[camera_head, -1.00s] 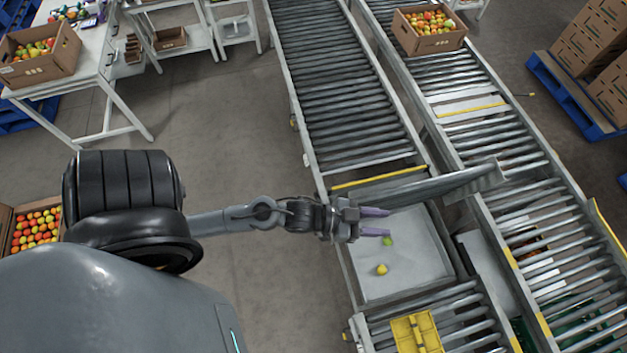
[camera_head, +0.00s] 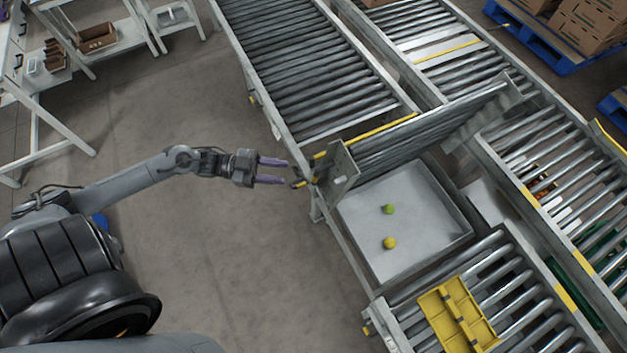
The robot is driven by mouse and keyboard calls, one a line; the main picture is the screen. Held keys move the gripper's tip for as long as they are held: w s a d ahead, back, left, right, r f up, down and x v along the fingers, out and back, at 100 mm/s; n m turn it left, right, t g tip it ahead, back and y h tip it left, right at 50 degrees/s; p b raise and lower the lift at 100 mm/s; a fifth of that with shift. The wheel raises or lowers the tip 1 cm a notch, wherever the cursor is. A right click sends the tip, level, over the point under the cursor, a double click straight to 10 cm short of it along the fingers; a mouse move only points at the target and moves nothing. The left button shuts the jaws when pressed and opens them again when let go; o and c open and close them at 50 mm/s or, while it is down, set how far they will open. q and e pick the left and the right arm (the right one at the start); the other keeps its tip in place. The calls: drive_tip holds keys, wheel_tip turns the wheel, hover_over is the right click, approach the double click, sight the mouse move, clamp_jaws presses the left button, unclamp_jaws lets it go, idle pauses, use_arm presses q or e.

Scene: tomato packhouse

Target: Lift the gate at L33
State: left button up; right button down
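The gate (camera_head: 428,132), a hinged section of conveyor rollers, stands raised and steeply tilted across the left conveyor line. Its grey end plate (camera_head: 343,174) faces my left arm. The gap under it shows a pale tray (camera_head: 425,217). No L33 label can be read. My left gripper (camera_head: 286,171) has two purple fingers, parallel and spread apart with nothing between them. It is just left of the gate's end plate, apart from it, over the floor beside the conveyor frame. My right gripper is not in view.
A green tomato (camera_head: 388,209) and a yellow one (camera_head: 389,243) lie in the tray. A yellow holder (camera_head: 457,315) sits on the near rollers (camera_head: 535,300). A second roller line (camera_head: 560,185) runs along the right. The floor left of the conveyor is clear.

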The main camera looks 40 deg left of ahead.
sight(316, 183)
use_arm(q)
drive_tip(key=b+x, duration=0.1)
drive_tip(key=x, duration=0.9)
drive_tip(key=shift+w+d+f, duration=0.1)
drive_tip(key=shift+w+d, duration=0.05)
drive_tip(key=shift+d, duration=0.15)
drive_tip(key=shift+c, duration=0.3)
clamp_jaws()
